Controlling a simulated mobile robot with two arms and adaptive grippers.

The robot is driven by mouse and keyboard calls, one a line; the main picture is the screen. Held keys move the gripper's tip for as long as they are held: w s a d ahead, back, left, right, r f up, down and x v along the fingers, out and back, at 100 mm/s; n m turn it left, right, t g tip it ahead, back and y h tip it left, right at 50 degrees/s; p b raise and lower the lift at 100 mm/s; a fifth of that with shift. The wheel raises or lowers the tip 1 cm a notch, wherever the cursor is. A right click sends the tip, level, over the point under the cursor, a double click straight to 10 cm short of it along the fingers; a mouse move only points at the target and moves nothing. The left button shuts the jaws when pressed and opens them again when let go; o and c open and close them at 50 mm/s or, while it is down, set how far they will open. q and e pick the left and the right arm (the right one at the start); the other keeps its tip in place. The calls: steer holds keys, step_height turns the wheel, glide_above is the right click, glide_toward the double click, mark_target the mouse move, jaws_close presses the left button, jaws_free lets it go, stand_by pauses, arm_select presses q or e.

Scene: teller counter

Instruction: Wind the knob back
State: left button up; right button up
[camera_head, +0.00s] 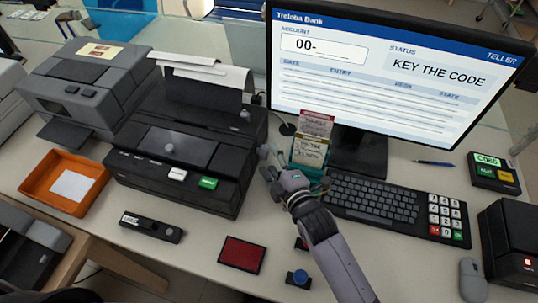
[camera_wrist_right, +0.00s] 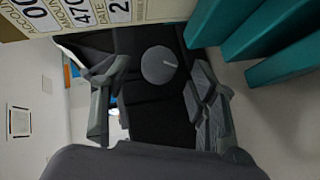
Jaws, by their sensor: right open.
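The knob (camera_wrist_right: 160,65) is a round grey disc with a pale mark on the dark side of the black printer. In the head view a small grey round part, which looks like this knob (camera_head: 263,152), sits at the printer's right side. The black printer (camera_head: 190,140) has paper standing in its top and a green button in front. My right gripper (camera_head: 272,170) is open beside the printer's right side. In the right wrist view its fingers stand either side of the knob, with no clear contact. My left gripper is not in view.
A teal holder with cards (camera_head: 311,145) stands close to the right gripper; teal slats (camera_wrist_right: 270,40) show in the wrist view. The monitor (camera_head: 390,65) reads "KEY THE CODE". A keyboard (camera_head: 375,203), keypad (camera_head: 446,215), orange tray (camera_head: 95,198) and red pad (camera_head: 242,254) lie around.

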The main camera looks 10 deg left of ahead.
steer(key=shift+x, duration=0.9)
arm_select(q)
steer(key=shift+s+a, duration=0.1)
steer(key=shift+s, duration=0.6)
arm_select(e)
steer(key=shift+w, duration=0.15)
steer(key=shift+c, duration=0.6)
steer(key=c, duration=1)
steer(key=g+p, duration=0.1)
steer(key=p, duration=0.2)
steer(key=m+g+p, duration=0.1)
steer(key=p, duration=0.3)
steer(key=r+m+g+p, duration=0.1)
steer(key=p, duration=0.3)
steer(key=shift+w+r+g, duration=0.1)
steer(key=shift+w+g, duration=0.15)
steer(key=shift+g, duration=0.15)
steer(key=shift+c, duration=0.2)
steer(key=shift+f+m+g, duration=0.3)
steer(key=shift+g, duration=0.1)
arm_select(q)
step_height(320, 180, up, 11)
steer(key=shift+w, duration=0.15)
